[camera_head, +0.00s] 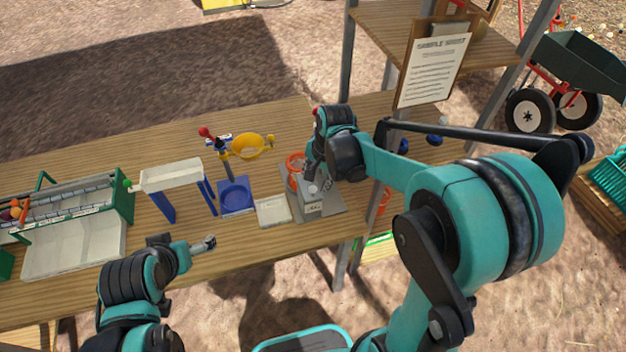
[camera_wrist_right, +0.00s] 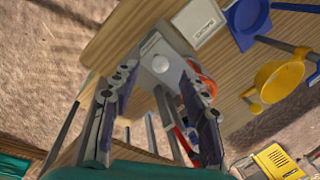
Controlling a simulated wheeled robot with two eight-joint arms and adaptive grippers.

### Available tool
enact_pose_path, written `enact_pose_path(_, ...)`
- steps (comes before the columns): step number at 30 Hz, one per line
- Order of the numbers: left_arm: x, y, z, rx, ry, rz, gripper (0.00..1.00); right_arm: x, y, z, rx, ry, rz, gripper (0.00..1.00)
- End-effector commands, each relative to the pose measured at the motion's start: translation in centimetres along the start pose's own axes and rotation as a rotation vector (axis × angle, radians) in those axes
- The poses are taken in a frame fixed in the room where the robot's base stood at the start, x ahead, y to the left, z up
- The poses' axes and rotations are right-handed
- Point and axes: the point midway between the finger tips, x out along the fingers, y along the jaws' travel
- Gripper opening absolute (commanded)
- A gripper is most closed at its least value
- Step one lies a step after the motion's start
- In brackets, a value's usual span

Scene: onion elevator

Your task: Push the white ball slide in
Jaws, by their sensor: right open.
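A white ball (camera_head: 312,190) sits on a grey metal device (camera_head: 330,197) at the right part of the table. In the right wrist view the white ball (camera_wrist_right: 153,66) lies ahead between the fingers, on the grey plate (camera_wrist_right: 160,42). My right gripper (camera_head: 314,172) is over the device, close to the ball; whether it touches cannot be told. In the wrist view its fingers (camera_wrist_right: 158,80) are apart with nothing held. My left gripper (camera_head: 208,243) is over the front edge of the table, away from the device; its opening is too small to read.
A white tray (camera_head: 273,211), blue tray (camera_head: 236,196) and yellow bowl (camera_head: 250,146) stand left of the device. An orange ring (camera_head: 296,161) is behind it. A white stand with blue legs (camera_head: 172,176) is farther left. A clipboard (camera_head: 433,65) stands behind right.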

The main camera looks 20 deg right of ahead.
Motion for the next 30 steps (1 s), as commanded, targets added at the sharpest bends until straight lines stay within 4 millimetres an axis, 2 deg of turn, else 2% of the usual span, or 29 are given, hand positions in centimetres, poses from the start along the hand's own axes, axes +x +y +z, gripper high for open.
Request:
enact_pose_path(3,0.7,0.0,0.5,0.0,0.0,0.0,0.9,2.2,0.0,0.0,-0.002,0.001,-0.001,0.45)
enact_pose_path(10,1.3,0.0,1.0,0.0,0.0,0.0,0.9,5.3,0.0,0.0,-0.002,0.001,-0.001,0.45)
enact_pose_path(15,1.5,0.0,1.1,0.0,0.0,0.0,0.9,6.2,0.0,0.0,-0.002,0.001,-0.001,0.45)
enact_pose_path(23,1.4,0.0,1.0,0.0,0.0,0.0,0.9,6.2,0.0,0.0,-0.003,0.002,-0.001,0.45)
enact_pose_path(28,1.4,0.0,1.0,0.0,0.0,0.0,0.9,6.2,0.0,0.0,-0.003,0.002,-0.001,0.0)
enact_pose_path(30,1.4,0.0,1.0,0.0,0.0,0.0,0.9,6.2,0.0,0.0,-0.003,0.002,-0.001,0.0)
